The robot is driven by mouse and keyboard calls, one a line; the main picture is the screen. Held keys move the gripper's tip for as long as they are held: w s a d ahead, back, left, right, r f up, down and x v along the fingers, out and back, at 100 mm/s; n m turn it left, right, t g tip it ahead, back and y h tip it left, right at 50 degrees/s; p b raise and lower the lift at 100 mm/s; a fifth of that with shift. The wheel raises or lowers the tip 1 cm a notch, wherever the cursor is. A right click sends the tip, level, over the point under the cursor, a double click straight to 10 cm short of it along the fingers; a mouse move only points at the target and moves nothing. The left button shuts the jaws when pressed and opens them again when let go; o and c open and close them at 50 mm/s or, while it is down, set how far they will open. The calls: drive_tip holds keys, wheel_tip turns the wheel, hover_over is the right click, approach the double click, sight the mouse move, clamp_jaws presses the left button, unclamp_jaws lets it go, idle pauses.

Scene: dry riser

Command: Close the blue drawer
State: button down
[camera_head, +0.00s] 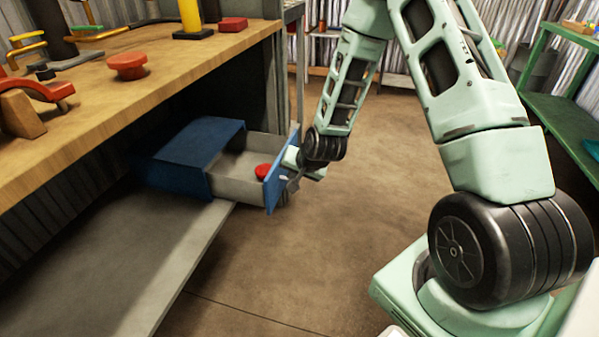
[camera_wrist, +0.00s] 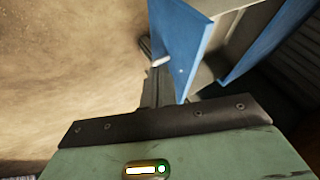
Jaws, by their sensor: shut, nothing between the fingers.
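The blue drawer (camera_head: 278,172) is pulled out of its blue housing (camera_head: 195,150) under the wooden workbench. Its grey inside shows, with a red round object (camera_head: 263,172) lying in it near the front panel. My gripper (camera_head: 291,183) is at the outer side of the drawer's front panel, close to it; I cannot tell whether it touches. In the wrist view the blue front panel (camera_wrist: 183,42) stands just beyond my gripper (camera_wrist: 152,70), whose fingers are partly hidden behind the dark wrist plate. The fingers are shut with nothing between them.
The workbench (camera_head: 170,75) above carries a red knob (camera_head: 127,66), a red clamp-like part and a black and yellow post. A grey lower shelf (camera_head: 120,255) lies below the drawer. A green shelf (camera_head: 560,110) stands at the right. The brown floor between is clear.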

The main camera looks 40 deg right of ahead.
sight(275, 176)
drive_tip(key=shift+w+a, duration=0.65)
drive_tip(key=shift+w, duration=0.15)
drive_tip(key=shift+w+a, duration=0.6)
drive_tip(key=shift+w, duration=0.2)
